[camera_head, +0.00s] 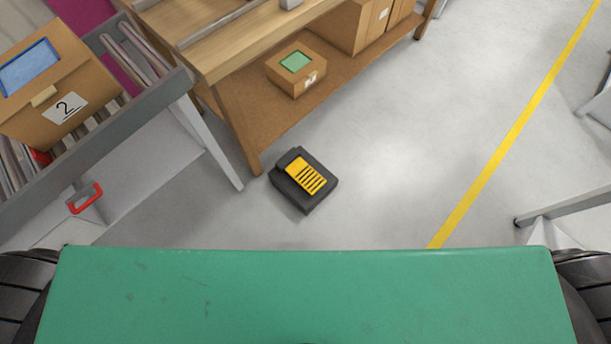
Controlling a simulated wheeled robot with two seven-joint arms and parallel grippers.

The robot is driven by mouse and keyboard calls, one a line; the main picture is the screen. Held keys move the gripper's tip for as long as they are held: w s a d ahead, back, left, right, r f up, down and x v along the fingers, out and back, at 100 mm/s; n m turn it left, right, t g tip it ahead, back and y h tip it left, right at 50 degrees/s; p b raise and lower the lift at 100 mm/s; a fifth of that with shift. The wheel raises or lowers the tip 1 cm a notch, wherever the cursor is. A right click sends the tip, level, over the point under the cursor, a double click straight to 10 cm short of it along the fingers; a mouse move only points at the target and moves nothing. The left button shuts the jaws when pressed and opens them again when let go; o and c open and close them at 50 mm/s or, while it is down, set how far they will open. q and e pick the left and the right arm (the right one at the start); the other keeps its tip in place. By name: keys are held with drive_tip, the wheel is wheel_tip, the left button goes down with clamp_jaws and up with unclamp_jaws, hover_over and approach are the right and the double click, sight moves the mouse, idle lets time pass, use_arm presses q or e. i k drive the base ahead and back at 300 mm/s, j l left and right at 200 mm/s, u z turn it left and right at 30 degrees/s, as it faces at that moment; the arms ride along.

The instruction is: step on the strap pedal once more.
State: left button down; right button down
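The strap pedal (304,179) is a dark grey block with a yellow, black-striped tread plate on top. It lies on the grey floor just in front of the wooden workbench's near leg. It is ahead of my green base (305,295), with a strip of bare floor between them. Nothing rests on the pedal. Neither of my grippers shows in the head view.
A wooden workbench (220,62) with a lower shelf carries a small box with a green label (296,68). A roller conveyor (95,115) with a box marked 2 (50,85) stands left. A yellow floor line (510,135) crosses the clear floor right.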

sight(302, 172)
drive_tip(key=l+u, duration=0.1)
drive_tip(key=u, duration=0.3)
drive_tip(key=i+l+u, duration=0.1)
drive_tip(key=u, duration=0.25)
drive_tip(key=i+l+u, duration=0.2)
drive_tip(key=l, duration=0.7)
drive_tip(key=i+l+u, duration=0.25)
drive_tip(key=l, duration=0.65)
drive_tip(key=l+u, duration=0.2)
drive_tip(key=l, duration=0.75)
drive_tip(key=k, duration=0.05)
